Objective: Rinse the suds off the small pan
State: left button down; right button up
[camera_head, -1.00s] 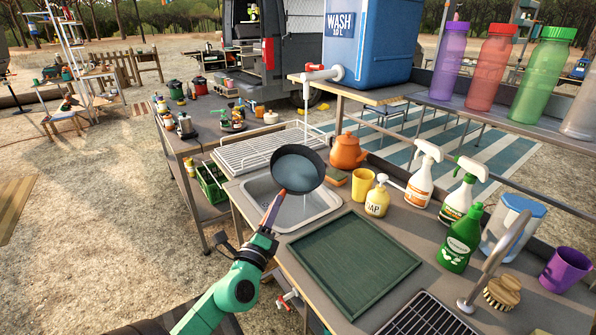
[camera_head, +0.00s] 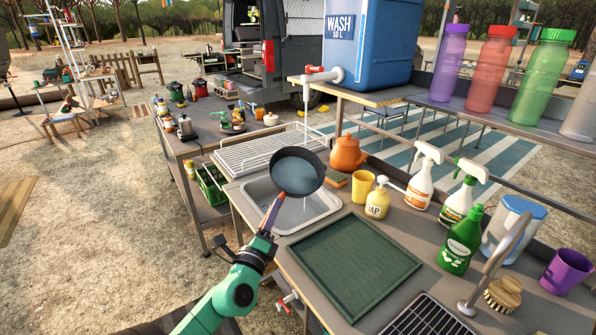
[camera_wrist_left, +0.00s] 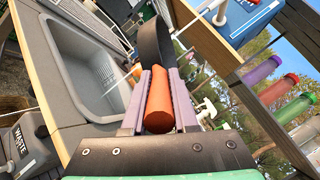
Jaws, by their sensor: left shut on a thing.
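The small pan (camera_head: 297,173) is dark, with an orange-brown handle (camera_head: 279,203). It is held tilted above the grey sink (camera_head: 317,218), its inside facing the head camera. No suds can be made out on it. My left gripper (camera_head: 271,217) is shut on the handle. In the left wrist view the orange handle (camera_wrist_left: 159,104) lies between the fingers, and the pan (camera_wrist_left: 156,45) shows dark and edge-on beyond. The red-handled tap (camera_head: 322,74) of the blue wash tank (camera_head: 372,45) has a thin pale line below it, like running water, reaching down behind the pan. My right gripper is out of view.
A white wire rack (camera_head: 262,150) stands behind the sink. An orange teapot (camera_head: 347,154), sponge (camera_head: 336,179), yellow cup (camera_head: 362,186) and soap bottle (camera_head: 377,203) stand close right of the pan. A green board (camera_head: 352,262) lies clear in front.

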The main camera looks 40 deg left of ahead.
aim_at(262, 223)
pick_arm(q)
jog(key=shift+r, duration=0.15)
jog(key=shift+s+d+r+p, duration=0.1)
jog(key=shift+s+d+r, duration=0.1)
jog(key=shift+s+r, duration=0.55)
jog(key=shift+s+d+r+p, duration=0.15)
jog(key=shift+s+r, duration=0.45)
jog(key=shift+s, duration=0.3)
jog(key=shift+s+d+r+p, duration=0.1)
jog(key=shift+s+d+r, duration=0.1)
jog(key=shift+s+r, duration=0.55)
jog(key=shift+f, duration=0.15)
